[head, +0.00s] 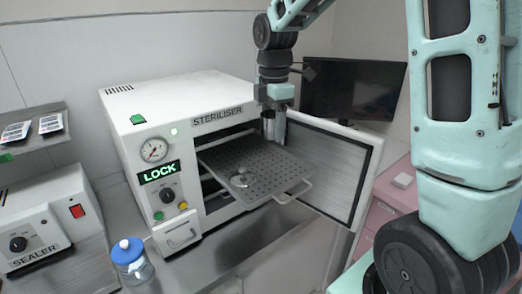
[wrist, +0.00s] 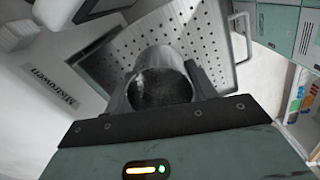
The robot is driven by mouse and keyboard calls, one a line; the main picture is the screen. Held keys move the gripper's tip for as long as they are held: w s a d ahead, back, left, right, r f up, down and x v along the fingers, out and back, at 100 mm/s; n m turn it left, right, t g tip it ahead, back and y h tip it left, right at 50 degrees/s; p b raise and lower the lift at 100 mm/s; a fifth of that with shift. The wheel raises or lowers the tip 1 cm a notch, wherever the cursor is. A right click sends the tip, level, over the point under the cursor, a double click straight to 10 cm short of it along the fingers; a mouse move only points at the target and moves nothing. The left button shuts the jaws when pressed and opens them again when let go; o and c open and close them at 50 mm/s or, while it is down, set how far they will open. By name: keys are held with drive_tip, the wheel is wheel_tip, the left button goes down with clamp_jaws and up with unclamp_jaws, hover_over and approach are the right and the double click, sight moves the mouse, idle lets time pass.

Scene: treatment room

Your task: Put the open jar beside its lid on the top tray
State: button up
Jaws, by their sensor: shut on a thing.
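The open jar (head: 268,123) is a small metal cylinder. My gripper (head: 273,133) is shut on it, above the back right part of the pulled-out top tray. In the wrist view the jar (wrist: 160,82) sits between the two fingers, with its round, dark mouth facing the camera. Whether its base touches the tray is hard to tell. The lid (head: 241,180), a shiny round piece, lies on the perforated top tray (head: 265,160), left of the jar and nearer the tray's front. The lid does not show clearly in the wrist view.
The steriliser (head: 180,110) stands with its door (head: 335,175) swung open, close to the right of my gripper. A lower shelf shows inside. A blue-lidded glass jar (head: 131,262) and a sealer (head: 45,225) stand at left. The tray's middle and right are largely bare.

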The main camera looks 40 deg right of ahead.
sight(272, 160)
drive_tip(key=shift+f+p, duration=0.7)
drive_tip(key=shift+f, duration=2.9)
drive_tip(key=shift+f, duration=0.15)
drive_tip(key=o, duration=1.1)
wheel_tip(272, 160, up, 12)
drive_tip(key=shift+r+b, duration=0.15)
drive_tip(key=shift+b, duration=0.9)
